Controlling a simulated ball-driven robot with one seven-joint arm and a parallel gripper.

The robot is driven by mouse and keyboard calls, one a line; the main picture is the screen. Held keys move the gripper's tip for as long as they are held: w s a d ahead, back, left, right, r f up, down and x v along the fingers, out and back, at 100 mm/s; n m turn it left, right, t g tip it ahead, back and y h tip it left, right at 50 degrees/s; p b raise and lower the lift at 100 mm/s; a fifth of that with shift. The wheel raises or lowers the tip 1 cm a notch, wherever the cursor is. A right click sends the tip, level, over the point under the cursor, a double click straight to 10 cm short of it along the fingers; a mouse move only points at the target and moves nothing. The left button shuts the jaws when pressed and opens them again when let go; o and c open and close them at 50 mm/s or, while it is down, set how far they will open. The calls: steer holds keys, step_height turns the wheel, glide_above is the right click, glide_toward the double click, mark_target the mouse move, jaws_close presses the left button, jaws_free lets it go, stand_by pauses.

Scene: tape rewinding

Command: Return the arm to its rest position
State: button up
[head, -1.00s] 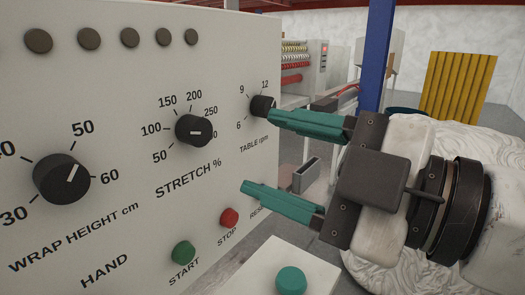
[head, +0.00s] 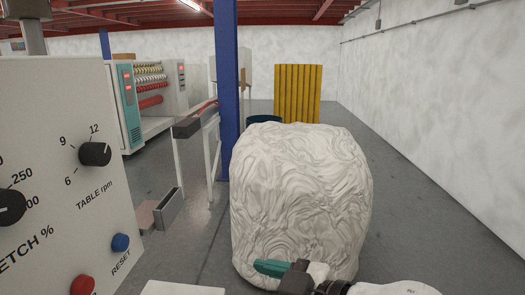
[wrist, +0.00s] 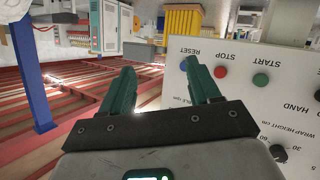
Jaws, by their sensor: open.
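My gripper (head: 262,267) is low in the head view, in front of a white wrapped bale. One teal finger shows there, pointing left; the other is hidden. In the wrist view both teal fingers of my gripper (wrist: 161,68) stand apart with nothing between them. The pale control panel (head: 50,120) is at the left of the head view, clear of the gripper. Its table rpm knob (head: 95,154), blue reset button (head: 120,242) and red stop button (head: 82,285) show. The wrist view shows the panel (wrist: 225,90) upside down at the right.
The white bale (head: 300,185) stands in the middle behind my gripper. A blue post (head: 228,90) rises behind it on the left. A yellow corrugated stack (head: 298,95) and a teal-sided machine (head: 127,105) are farther back. Grey floor (head: 430,215) is free at the right.

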steer(key=s+d+f+m+g+h+p, duration=0.1)
steer(key=s+d+f+m+h, duration=0.25)
steer(key=d+f, duration=0.45)
steer(key=s+d+f+m+g+h+p, duration=0.1)
steer(key=s+d+f+m+h, duration=0.2)
steer(key=d+f+m, duration=0.5)
steer(key=s+d+f+m+g+h, duration=0.1)
steer(key=s+d+f+h, duration=0.1)
steer(key=s+d+f, duration=0.2)
steer(key=s+d+f+m+g+h+p, duration=0.1)
steer(key=s+d+f, duration=0.3)
steer(key=s, duration=0.5)
steer(key=s+d+f+m+g+h, duration=0.1)
steer(key=s+d+f+g+h, duration=0.1)
steer(key=s+d+f, duration=0.2)
steer(key=s+f, duration=0.1)
steer(key=s, duration=0.1)
steer(key=shift+s+f+g+h, duration=0.15)
steer(key=shift+s+g+h, duration=0.2)
steer(key=shift+g, duration=0.05)
steer(key=shift+m, duration=0.25)
steer(key=shift+c, duration=0.4)
